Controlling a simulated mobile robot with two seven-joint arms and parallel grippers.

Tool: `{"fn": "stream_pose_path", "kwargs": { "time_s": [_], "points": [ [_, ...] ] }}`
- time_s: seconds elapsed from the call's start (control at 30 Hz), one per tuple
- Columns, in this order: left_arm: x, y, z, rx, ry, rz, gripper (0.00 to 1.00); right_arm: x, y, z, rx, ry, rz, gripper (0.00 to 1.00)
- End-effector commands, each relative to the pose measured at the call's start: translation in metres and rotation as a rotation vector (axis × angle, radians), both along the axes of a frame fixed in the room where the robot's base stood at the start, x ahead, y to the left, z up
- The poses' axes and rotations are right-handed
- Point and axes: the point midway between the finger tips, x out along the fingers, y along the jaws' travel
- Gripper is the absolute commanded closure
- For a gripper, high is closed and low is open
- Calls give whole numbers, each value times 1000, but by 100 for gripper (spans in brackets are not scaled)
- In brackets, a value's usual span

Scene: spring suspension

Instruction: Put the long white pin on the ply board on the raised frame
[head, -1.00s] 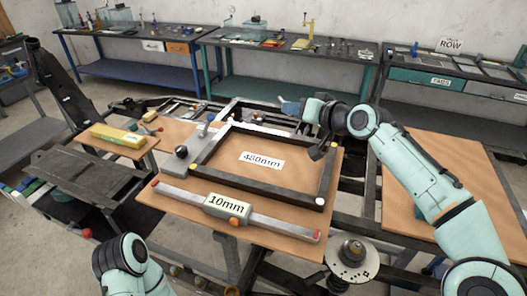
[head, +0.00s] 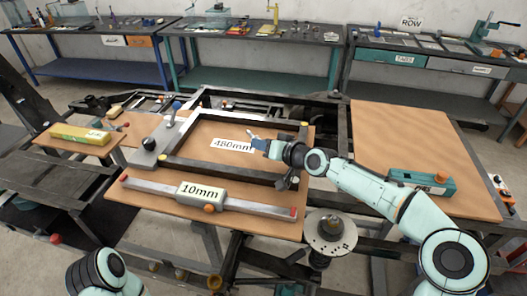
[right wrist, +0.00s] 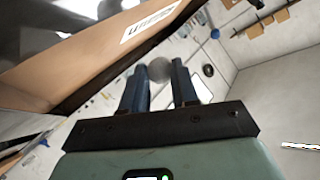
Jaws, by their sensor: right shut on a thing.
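My right gripper (head: 254,138) is over the middle tan board (head: 230,160), beside the 480mm label. It is shut on a small pale thing. In the right wrist view a grey rounded end (right wrist: 160,70) of this thing shows between the blue fingers (right wrist: 158,92). Most of it is hidden, so I cannot tell if it is the long white pin. A dark rectangular frame (head: 222,173) lies on the middle board. My left gripper is out of view.
A bar with a 10mm block (head: 200,194) lies along the middle board's front edge. A teal case (head: 422,182) stands on the right board. A round metal hub (head: 330,228) is in front. A yellow block (head: 80,134) lies at the left. Most of the right board is clear.

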Motion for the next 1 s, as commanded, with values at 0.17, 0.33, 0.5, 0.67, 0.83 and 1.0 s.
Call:
{"fn": "stream_pose_path", "kwargs": {
  "time_s": [0.17,0.33,0.5,0.67,0.83,1.0],
  "points": [
    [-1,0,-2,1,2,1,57,0,0,-23,0,1,0,100],
    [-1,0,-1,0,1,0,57,0,0,-23,0,0,0,100],
    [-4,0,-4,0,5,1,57,0,0,-27,0,1,0,100],
    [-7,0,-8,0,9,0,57,-1,0,-32,0,2,1,100],
    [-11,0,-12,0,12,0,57,-1,0,-37,0,6,2,100],
    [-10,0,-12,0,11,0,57,-1,0,-40,0,12,3,52]
  ]
}}
